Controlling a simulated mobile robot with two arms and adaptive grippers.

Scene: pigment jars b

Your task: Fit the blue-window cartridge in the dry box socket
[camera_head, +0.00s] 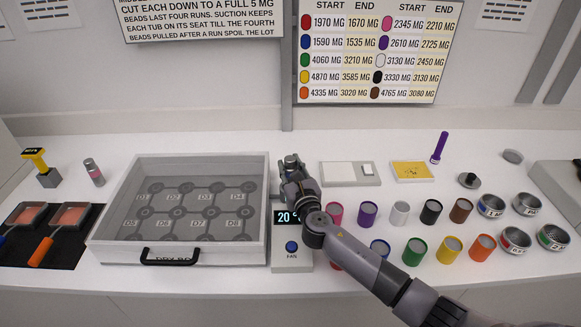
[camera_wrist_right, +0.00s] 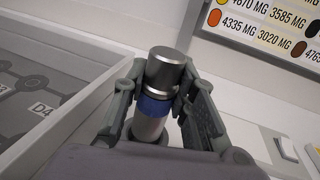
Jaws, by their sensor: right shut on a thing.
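My right gripper (camera_head: 291,163) is at the right side of the dry box, near its back corner. In the right wrist view, my right gripper (camera_wrist_right: 165,82) is shut on the blue-window cartridge (camera_wrist_right: 165,70), which has a silver cap, a blue band and a pale lower body. In the head view the gripper hides the cartridge. The dry box (camera_head: 259,214) is a wide pale box with a see-through top and a black front handle. A unit with a display and a blue FAN button (camera_head: 292,247) adjoins its right side. The socket is not clearly visible. My left gripper is not in view.
A pink-banded cartridge (camera_head: 94,172) stands left of the box, near a yellow-topped stamp (camera_head: 37,160). Several coloured jars and metal tins (camera_head: 491,206) stand at the right, some behind my right arm. A white scale (camera_head: 340,174) sits right of the gripper.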

